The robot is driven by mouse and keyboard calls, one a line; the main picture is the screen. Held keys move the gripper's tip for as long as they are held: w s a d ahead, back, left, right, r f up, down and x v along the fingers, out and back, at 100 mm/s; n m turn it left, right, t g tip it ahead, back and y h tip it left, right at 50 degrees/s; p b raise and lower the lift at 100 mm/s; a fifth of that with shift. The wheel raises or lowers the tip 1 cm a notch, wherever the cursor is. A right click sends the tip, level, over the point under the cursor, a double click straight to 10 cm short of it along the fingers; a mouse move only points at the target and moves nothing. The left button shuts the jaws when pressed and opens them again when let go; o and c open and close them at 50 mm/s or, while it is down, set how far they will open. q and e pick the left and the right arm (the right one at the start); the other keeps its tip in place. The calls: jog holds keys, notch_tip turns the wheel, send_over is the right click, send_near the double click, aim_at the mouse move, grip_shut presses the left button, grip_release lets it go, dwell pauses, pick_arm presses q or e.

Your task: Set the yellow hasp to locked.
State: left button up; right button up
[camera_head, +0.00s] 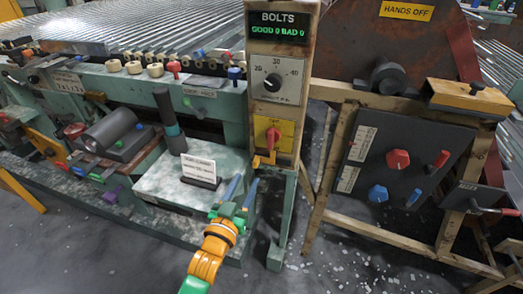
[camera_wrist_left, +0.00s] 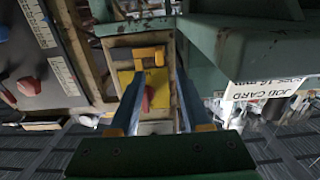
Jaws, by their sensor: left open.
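The yellow hasp (camera_head: 257,161) sits low on the front of the upright panel, just below a red rotary handle (camera_head: 272,136) on a yellow plate. In the left wrist view the hasp (camera_wrist_left: 149,54) shows as a short bent yellow bar at the edge of the yellow plate, with the red handle (camera_wrist_left: 147,98) beyond it. I cannot tell its exact setting. My left gripper (camera_head: 241,187) is open and empty, below and in front of the hasp. In the left wrist view the hasp lies between the lines of its two blue fingers (camera_wrist_left: 157,82), apart from them. My right gripper is not in view.
A white card sign (camera_head: 198,168) stands on the pale green bench (camera_head: 158,192) left of the gripper. The panel's green leg (camera_head: 286,215) is close on the right. A dark board (camera_head: 400,165) with red and blue knobs stands farther right.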

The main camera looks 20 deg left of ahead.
aim_at(254, 164)
pick_arm(q)
jog(key=w+b, duration=0.1)
jog(key=w, duration=0.6)
jog(key=shift+w+d, duration=0.1)
jog(key=shift+w, duration=0.05)
jog(key=shift+r, duration=0.1)
grip_shut()
dwell(1.1)
